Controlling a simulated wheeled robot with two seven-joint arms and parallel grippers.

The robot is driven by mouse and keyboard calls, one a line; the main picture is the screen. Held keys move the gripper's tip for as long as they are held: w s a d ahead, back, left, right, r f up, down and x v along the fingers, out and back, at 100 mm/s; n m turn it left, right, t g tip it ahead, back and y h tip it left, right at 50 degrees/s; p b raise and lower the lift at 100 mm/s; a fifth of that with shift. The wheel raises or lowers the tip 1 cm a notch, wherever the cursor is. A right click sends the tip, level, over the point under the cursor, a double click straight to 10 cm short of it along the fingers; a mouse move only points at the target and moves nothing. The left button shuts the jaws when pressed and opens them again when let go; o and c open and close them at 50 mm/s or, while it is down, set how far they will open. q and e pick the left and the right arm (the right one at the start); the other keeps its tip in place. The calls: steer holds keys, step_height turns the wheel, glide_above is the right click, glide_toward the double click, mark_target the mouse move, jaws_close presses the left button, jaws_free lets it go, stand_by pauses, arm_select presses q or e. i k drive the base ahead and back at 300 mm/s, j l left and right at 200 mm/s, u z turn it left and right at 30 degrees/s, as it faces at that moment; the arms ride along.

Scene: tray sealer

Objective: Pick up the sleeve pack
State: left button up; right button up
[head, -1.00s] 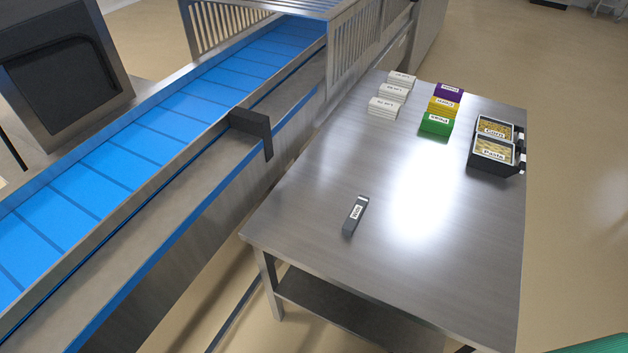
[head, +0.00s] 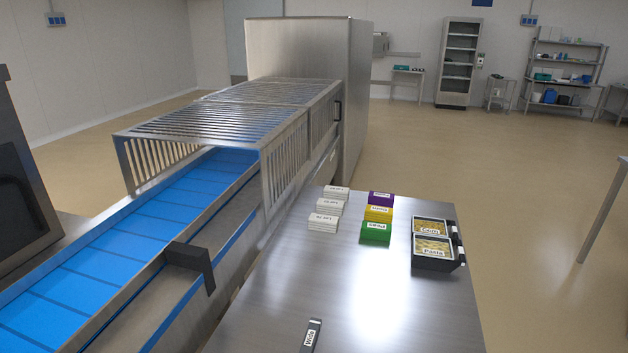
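Three coloured packs stand in a row on the steel table (head: 345,290): a purple one (head: 380,198) at the back, a yellow one (head: 378,213) in the middle and a green one (head: 375,232) in front. Each has a small white label, too small to read surely. To their left are three white stacks (head: 323,223) with labels. I cannot tell from the labels which of these is the sleeve pack. Neither of my grippers shows in the head view.
Black trays labelled Corn (head: 431,221) and Pasta (head: 432,264) sit at the table's right. A dark bar-shaped item (head: 312,337) lies at the near edge of view. A blue conveyor (head: 130,232) with a slatted guard (head: 215,115) runs along the left.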

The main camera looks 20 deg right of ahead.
mark_target(371, 230)
steer(key=i+l+z, duration=0.1)
steer(key=i+z, duration=1)
steer(key=k, duration=0.1)
